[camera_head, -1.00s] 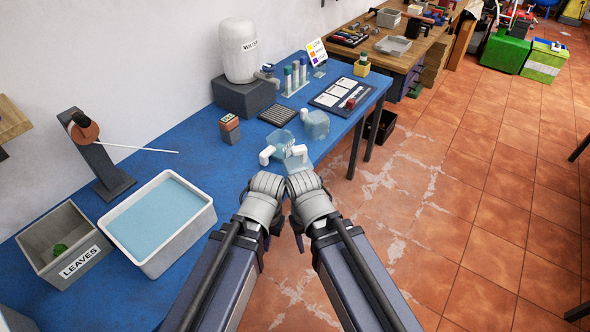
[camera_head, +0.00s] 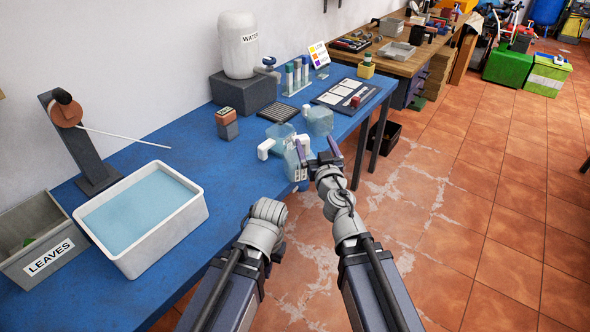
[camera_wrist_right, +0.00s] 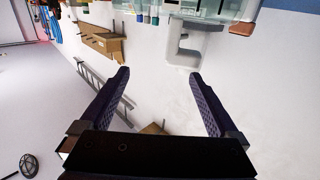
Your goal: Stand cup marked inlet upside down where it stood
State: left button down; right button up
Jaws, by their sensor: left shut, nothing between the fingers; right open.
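Several pale blue, see-through cups with thick white handles stand close together on the blue table. One cup (camera_head: 319,121) is at the back right, one (camera_head: 281,133) at the left, and one (camera_head: 292,165) nearest my right gripper, partly hidden by it. I cannot read an inlet mark on any of them. My right gripper (camera_head: 318,152) is open and empty beside the nearest cup. In the right wrist view a white handle (camera_wrist_right: 184,46) shows beyond its spread fingers. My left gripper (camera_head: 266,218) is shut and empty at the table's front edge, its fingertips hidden.
A white basin of water (camera_head: 140,262) and a grey leaves bin (camera_head: 30,266) stand at the left. A water tank (camera_head: 238,60), a small block (camera_head: 227,127), a dark ribbed mat (camera_head: 277,114) and a tube rack (camera_head: 296,90) lie behind. The table's middle left is clear.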

aim_at(299, 136)
jog(key=shift+s+a+f+n+g+y+b, duration=0.1)
jog(key=shift+a+f+n+y, duration=0.15)
jog(key=shift+a+y, duration=0.2)
jog(key=shift+w+a+f+n+g+y+b, duration=0.1)
jog(key=shift+a+f+n+y+b, duration=0.1)
jog(key=shift+a+n+y, duration=0.15)
jog(key=shift+s+a+f+n+g+y+b, duration=0.1)
jog(key=shift+a+f+n+y, duration=0.15)
jog(key=shift+a+y, duration=0.25)
jog(key=shift+x, duration=4)
jog(key=shift+d, duration=0.15)
grip_shut()
